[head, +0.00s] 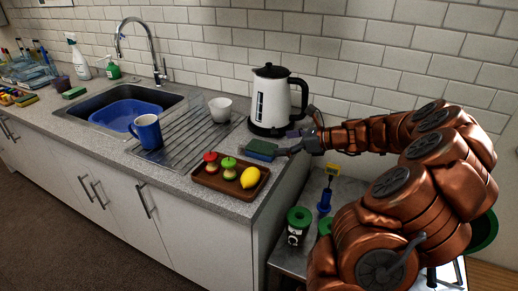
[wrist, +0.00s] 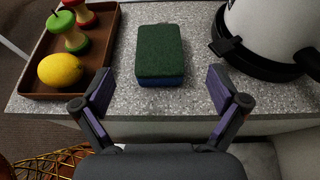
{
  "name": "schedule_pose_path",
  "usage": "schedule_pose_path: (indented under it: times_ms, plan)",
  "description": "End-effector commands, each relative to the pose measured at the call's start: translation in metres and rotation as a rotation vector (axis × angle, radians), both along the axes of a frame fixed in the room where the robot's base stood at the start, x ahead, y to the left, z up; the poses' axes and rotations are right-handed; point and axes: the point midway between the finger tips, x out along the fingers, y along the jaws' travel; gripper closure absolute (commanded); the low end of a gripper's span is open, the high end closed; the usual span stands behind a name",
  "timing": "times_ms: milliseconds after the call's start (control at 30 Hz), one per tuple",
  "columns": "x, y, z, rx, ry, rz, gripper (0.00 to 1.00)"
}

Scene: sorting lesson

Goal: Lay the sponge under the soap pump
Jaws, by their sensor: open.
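A sponge with a dark green top and blue lower layer lies flat on the counter in the wrist view (wrist: 159,52). It also shows in the head view (head: 261,148), between the brown tray and the kettle. My gripper (wrist: 160,92) is open and empty, its purple-padded fingers spread wider than the sponge and just short of its near edge. In the head view my gripper (head: 294,147) is at the counter's right end. A small green bottle that looks like the soap pump (head: 113,70) stands behind the sink, far to the left.
A brown tray (head: 206,183) with a lemon and two apple-like cores is left of the sponge; a white kettle (head: 270,103) stands close right. A blue mug (head: 147,132) and white cup (head: 220,109) stand on the drainboard. Another green sponge (head: 74,92) lies by the sink (head: 90,111).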

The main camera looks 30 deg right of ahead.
Motion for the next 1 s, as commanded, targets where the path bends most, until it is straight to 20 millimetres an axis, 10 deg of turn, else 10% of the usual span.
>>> schedule_pose_path:
  times_ms: [1000]
  plan:
    - [0.055,0.038,-0.033,-0.004,0.0,0.004,0.08]
